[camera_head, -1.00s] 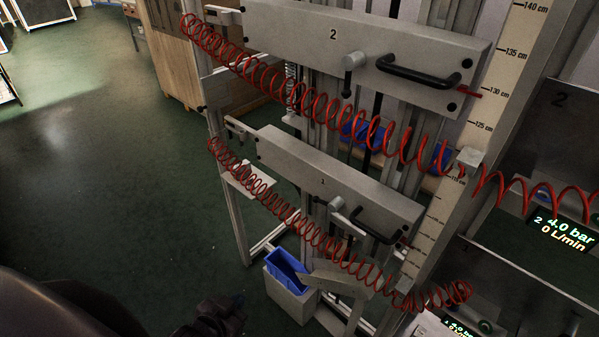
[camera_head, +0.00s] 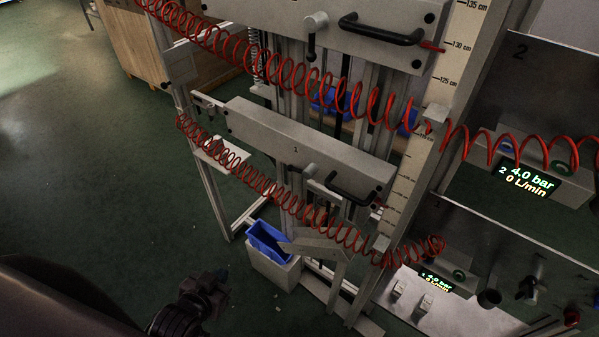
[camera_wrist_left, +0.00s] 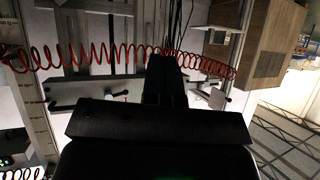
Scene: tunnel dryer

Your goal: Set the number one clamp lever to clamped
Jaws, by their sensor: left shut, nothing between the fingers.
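The number one beam (camera_head: 290,146) is a long grey bar marked "1", below the beam marked "2". Its clamp has a grey round knob (camera_head: 309,171) with a short black lever (camera_head: 307,189) that points down, partly behind the red coiled hose. A black handle (camera_head: 354,192) sits to its right. My left gripper (camera_head: 216,279) is dark, low and left of the beam, apart from it. In the left wrist view its black fingers (camera_wrist_left: 166,80) are shut together and empty, with the beam and red hose beyond. My right gripper is not in view.
A red coiled hose (camera_head: 268,190) hangs in front of the number one beam. A grey bin with a blue liner (camera_head: 268,240) stands below. A pressure panel (camera_head: 480,265) is at the right. Open green floor (camera_head: 80,170) lies to the left.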

